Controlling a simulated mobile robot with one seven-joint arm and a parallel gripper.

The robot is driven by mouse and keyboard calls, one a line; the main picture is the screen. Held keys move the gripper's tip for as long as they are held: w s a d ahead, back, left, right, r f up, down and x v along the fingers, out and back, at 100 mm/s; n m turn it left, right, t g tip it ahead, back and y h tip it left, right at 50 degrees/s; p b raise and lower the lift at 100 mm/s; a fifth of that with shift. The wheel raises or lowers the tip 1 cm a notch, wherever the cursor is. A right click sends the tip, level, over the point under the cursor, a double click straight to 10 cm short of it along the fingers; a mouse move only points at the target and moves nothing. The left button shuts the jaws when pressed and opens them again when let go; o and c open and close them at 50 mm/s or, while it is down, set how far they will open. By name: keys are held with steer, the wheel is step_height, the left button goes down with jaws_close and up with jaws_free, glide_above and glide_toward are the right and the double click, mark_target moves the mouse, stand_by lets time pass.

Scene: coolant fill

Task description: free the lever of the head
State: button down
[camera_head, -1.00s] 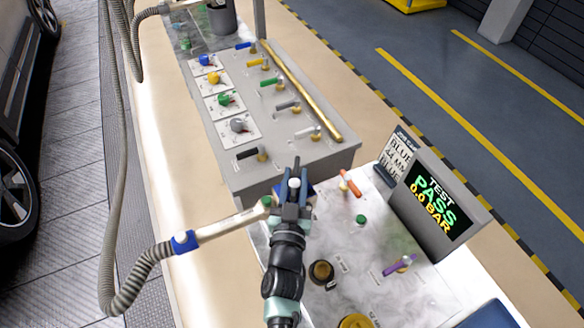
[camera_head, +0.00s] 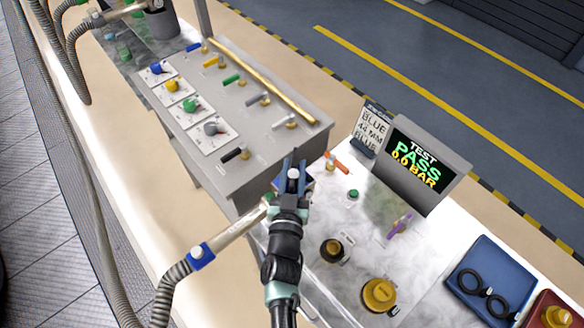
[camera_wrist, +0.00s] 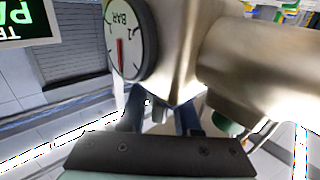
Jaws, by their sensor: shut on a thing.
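The head is a pale metal body with a round BAR gauge (camera_wrist: 131,38); its body (camera_wrist: 225,60) fills the upper part of the wrist view. In the head camera view its pale tube (camera_head: 232,231) runs from the hose's blue collar up to my gripper (camera_head: 292,178). My gripper's blue fingers also show in the wrist view (camera_wrist: 160,117), just under the head. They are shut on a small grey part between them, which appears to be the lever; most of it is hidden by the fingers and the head. A green knob (camera_wrist: 226,124) is beside the fingers.
A grey panel (camera_head: 240,135) with coloured levers stands beyond my gripper. On the bench at right are a screen (camera_head: 420,165) reading TEST PASS 0.0 BAR, a dark cap (camera_head: 332,250), a yellow cap (camera_head: 379,294) and a blue tray (camera_head: 490,275). The ribbed hose (camera_head: 168,293) hangs at left.

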steer(key=c, duration=0.6)
jaws_free()
steer(key=s+a+b, duration=0.1)
steer(key=s, duration=1.1)
steer(key=shift+s+a, duration=0.3)
steer(key=shift+s, duration=0.1)
steer(key=shift+c, duration=0.2)
